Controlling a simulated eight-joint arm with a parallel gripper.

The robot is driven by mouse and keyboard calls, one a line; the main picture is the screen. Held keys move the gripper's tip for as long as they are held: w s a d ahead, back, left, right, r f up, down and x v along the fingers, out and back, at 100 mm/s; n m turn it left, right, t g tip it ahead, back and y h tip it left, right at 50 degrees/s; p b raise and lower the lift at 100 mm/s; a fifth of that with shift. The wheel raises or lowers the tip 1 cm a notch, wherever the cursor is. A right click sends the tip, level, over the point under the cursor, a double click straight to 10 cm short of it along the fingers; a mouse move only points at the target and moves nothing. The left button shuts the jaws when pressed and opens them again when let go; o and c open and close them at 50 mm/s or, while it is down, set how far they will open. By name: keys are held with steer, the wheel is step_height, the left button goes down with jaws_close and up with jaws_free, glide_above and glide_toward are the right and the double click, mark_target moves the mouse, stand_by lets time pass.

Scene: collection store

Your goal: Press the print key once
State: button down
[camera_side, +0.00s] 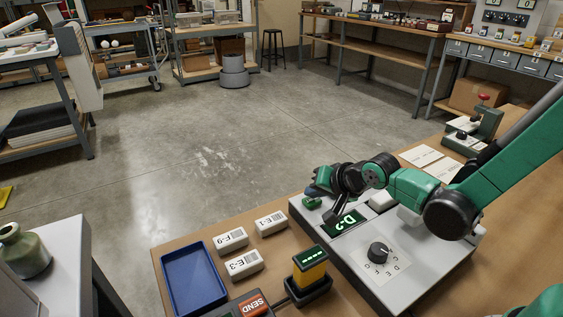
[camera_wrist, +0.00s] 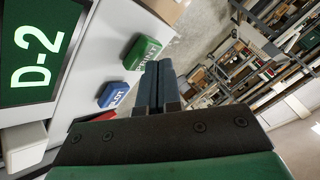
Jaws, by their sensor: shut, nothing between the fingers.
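The print key (camera_wrist: 143,52) is a green block with white lettering on the pale machine (camera_side: 345,258). In the side view the green key (camera_side: 311,203) shows at the machine's far left corner. A blue key (camera_wrist: 113,95) marked LOT and a partly hidden red key (camera_wrist: 93,117) sit beside it. A display (camera_wrist: 38,50) reads D-2. My gripper (camera_wrist: 158,66) is shut and empty. In the wrist view its fingertips are just right of the green key; in the side view my gripper (camera_side: 318,187) is close above it. I cannot tell whether they touch.
The machine has a black dial (camera_side: 379,252). White labelled blocks, including E-3 (camera_side: 244,264), lie left of it near a blue tray (camera_side: 193,278). A yellow-and-black device (camera_side: 309,270) stands in front, beside a red SEND button (camera_side: 252,304). A red-knobbed press (camera_side: 476,130) stands behind.

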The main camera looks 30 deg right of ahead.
mark_target(314, 202)
steer(key=shift+r, duration=3.05)
steer(key=shift+s, duration=0.1)
steer(key=s+d+r+n+g+h, duration=0.1)
steer(key=s+d+r+n+g, duration=0.1)
steer(key=s+d+n, duration=0.2)
steer(key=s+n, duration=0.3)
steer(key=s, duration=0.4)
steer(key=shift+s+d+n, duration=0.2)
steer(key=shift+n, duration=0.2)
